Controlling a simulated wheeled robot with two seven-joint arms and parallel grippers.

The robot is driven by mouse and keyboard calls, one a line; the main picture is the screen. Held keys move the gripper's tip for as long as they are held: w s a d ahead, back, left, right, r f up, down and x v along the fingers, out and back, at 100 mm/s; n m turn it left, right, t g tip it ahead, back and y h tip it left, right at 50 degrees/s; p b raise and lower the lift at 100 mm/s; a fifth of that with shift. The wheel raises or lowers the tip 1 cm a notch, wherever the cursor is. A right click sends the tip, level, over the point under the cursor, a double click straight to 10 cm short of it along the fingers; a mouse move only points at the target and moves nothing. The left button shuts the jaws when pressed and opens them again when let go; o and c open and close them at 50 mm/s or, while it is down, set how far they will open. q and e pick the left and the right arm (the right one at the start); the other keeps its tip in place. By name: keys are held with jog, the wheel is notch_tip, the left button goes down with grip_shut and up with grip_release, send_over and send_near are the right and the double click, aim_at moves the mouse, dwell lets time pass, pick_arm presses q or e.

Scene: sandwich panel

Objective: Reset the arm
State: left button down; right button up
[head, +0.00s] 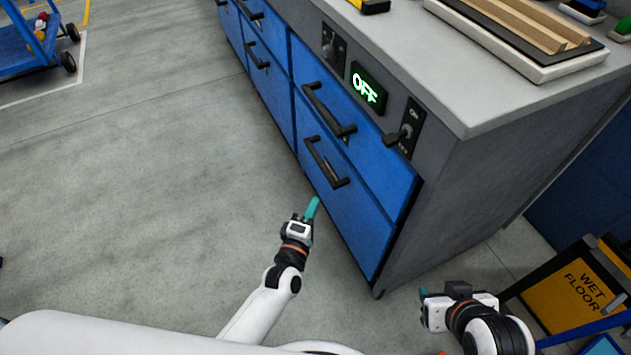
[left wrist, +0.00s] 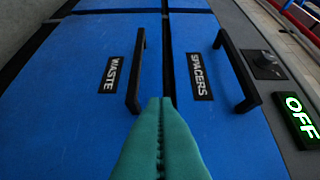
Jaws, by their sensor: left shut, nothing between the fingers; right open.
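My left gripper (head: 313,207) is shut with nothing between its teal fingers. It is in front of the blue drawers, apart from them in the head view. In the left wrist view its fingers (left wrist: 160,110) point toward the gap between the drawer labelled WASTE (left wrist: 70,70) and the drawer labelled SPACERS (left wrist: 215,120). My right gripper (head: 423,294) is at the lower right of the head view, beyond the cabinet's near corner, and is open. Its fingers are only partly visible.
The cabinet has a worktop (head: 440,80), a lit OFF sign (head: 368,88) and a switch lever (head: 397,138). Black drawer handles (head: 325,162) stick out. A yellow WET FLOOR sign (head: 580,290) stands near my right arm. A blue cart (head: 30,45) is far left. The floor at left is clear.

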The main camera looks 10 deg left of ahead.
pick_arm(q)
jog(key=shift+s, duration=0.1)
